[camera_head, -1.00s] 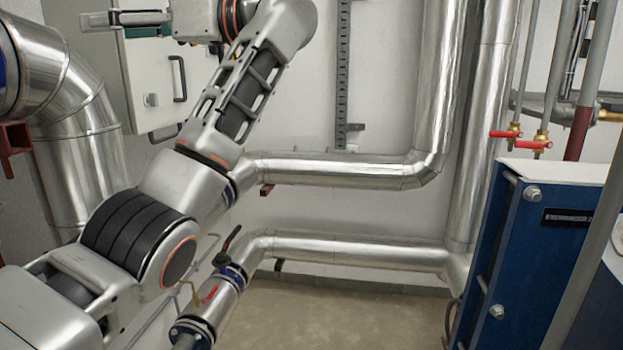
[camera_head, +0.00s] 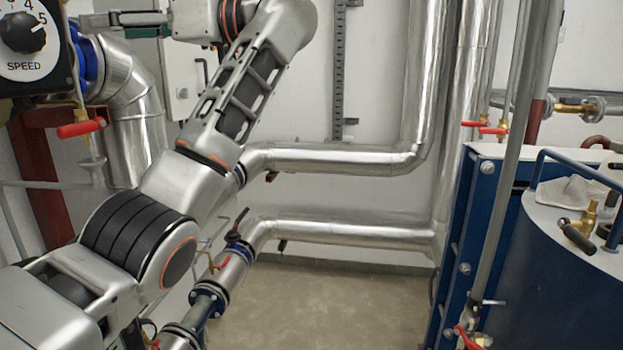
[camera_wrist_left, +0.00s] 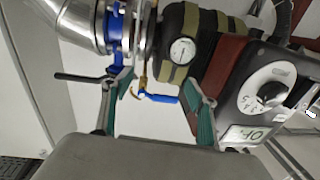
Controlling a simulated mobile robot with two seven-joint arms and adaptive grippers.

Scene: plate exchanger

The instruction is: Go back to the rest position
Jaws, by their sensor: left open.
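My left arm reaches up across the left half of the head view. Its left gripper (camera_head: 118,24) is at the upper left, with its fingers pointing left. In the left wrist view the two green-padded fingers of the left gripper (camera_wrist_left: 158,88) stand wide apart with nothing held between them. Beyond them are a pressure gauge (camera_wrist_left: 183,50) and a blue valve handle (camera_wrist_left: 160,98), seemingly farther away. My right gripper is not in view.
A black panel with a SPEED dial (camera_head: 24,35) stands at upper left, near a red valve handle (camera_head: 81,128). Silver pipes (camera_head: 335,158) run along the wall. A blue plate frame (camera_head: 470,240) and blue tank (camera_head: 560,270) fill the right. The middle floor (camera_head: 330,305) is clear.

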